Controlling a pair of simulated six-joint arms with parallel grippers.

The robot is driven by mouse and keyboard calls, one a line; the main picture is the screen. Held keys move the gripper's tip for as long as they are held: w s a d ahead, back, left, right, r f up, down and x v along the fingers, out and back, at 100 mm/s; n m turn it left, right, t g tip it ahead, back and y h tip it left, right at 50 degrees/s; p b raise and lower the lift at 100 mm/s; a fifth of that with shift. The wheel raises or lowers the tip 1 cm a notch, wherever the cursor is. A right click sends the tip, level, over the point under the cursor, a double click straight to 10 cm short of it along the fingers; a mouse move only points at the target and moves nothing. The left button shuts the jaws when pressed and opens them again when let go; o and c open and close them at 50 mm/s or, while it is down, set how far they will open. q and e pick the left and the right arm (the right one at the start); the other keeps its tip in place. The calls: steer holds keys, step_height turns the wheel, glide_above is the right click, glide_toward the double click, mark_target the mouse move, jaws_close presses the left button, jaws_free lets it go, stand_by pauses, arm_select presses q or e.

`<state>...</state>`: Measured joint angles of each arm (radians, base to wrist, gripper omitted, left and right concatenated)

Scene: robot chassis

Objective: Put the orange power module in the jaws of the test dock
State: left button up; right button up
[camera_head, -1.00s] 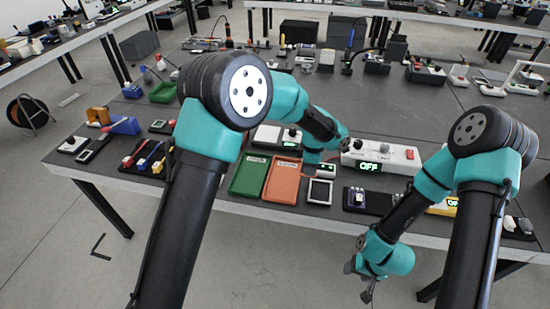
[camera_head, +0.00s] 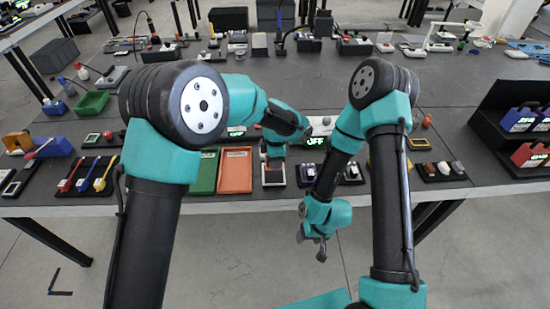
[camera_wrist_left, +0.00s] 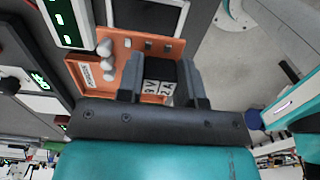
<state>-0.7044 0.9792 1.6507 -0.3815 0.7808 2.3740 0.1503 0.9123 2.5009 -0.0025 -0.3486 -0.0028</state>
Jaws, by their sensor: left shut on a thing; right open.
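My left gripper (camera_head: 275,157) points down over a framed pad (camera_head: 272,177) beside the orange tray. In the left wrist view it (camera_wrist_left: 160,80) is shut on a dark block with white "5V 2A" labels (camera_wrist_left: 158,88); I cannot tell if this is the orange power module, as orange shows behind it. A white unit with a green OFF display (camera_head: 312,141) stands right of the gripper, partly hidden by my arms. I cannot tell which unit is the test dock, and no dock jaws are clear. My right gripper (camera_head: 312,243) is open and empty, in front of the bench edge.
A green tray (camera_head: 204,172) and an orange tray (camera_head: 235,172) lie left of the pad. A tool tray (camera_head: 86,175) is further left. A dark rack (camera_head: 497,130) with purple and red units stands at the right. The bench behind the units is largely clear.

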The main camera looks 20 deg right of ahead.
arm_select(q)
glide_above(276, 179)
steer(key=shift+f, duration=2.7)
steer(key=shift+f, duration=0.9)
steer(key=o, duration=1)
step_height(276, 179, up, 17)
steer(key=shift+r, duration=0.2)
steer(key=shift+a, duration=0.1)
stand_by(0.3)
